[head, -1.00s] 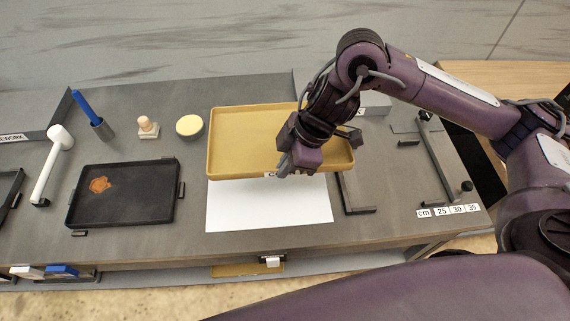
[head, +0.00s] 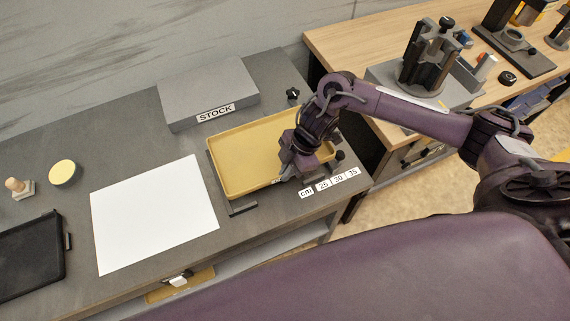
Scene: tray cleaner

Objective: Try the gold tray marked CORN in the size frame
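The gold tray (head: 226,182) lies at the right end of the grey table, within or just over the size frame (head: 242,209). The tray covers most of the frame; a dark bar at the front left and a knob (head: 339,155) at the right still show. The label strip (head: 328,183) reads cm, 25, 30, 35. My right gripper (head: 284,175) is at the tray's front rim and appears shut on it. It hides most of the tray's label, so CORN cannot be read. Whether the tray rests fully flat is unclear. My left gripper is out of view.
A white sheet (head: 155,213) lies bare left of the tray. A grey STOCK block (head: 208,92) stands behind it. A black tray (head: 28,262), a stamp (head: 19,188) and a round yellow pad (head: 64,173) are at the left. A wooden bench (head: 385,40) with fixtures stands at the right.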

